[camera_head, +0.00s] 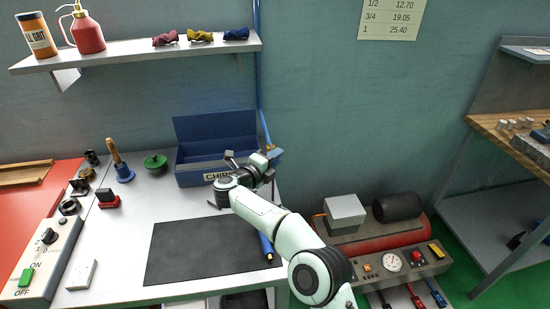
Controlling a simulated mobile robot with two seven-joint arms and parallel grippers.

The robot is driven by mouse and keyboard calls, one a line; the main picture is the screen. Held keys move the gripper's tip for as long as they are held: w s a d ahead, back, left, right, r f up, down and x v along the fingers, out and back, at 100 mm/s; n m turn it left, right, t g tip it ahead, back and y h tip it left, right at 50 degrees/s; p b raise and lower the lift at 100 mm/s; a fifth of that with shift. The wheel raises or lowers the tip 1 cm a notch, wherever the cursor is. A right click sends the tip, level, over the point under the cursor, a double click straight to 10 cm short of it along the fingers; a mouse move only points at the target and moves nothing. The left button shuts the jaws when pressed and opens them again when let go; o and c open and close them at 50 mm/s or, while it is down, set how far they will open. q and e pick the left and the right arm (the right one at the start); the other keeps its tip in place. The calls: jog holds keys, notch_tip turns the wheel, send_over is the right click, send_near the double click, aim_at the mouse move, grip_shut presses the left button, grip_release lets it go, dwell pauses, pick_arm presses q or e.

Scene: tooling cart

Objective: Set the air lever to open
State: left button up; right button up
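A blue air line (264,122) runs down the back wall behind the bench. At its lower end, just right of the blue CHIPS bin, is a small blue and brass-coloured fitting (276,154), which may hold the air lever. The lever and its position cannot be made out. My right gripper (268,166) is at the bin's right front, close beside this fitting in the picture. My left gripper is not in view.
The blue CHIPS bin (216,136) stands behind my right wrist, with a dark mat (200,250) in front. A blue tool or hose (266,246) lies at the mat's right edge. A compressor (385,235) with a gauge stands low on the right. A shelf (130,52) hangs above.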

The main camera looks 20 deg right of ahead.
jog(key=shift+o, duration=1.1)
jog(key=b+v, duration=0.1)
jog(key=v, duration=1.2)
jog(key=shift+a+b, duration=0.25)
jog(key=shift+b, duration=0.1)
jog(key=shift+s, duration=0.1)
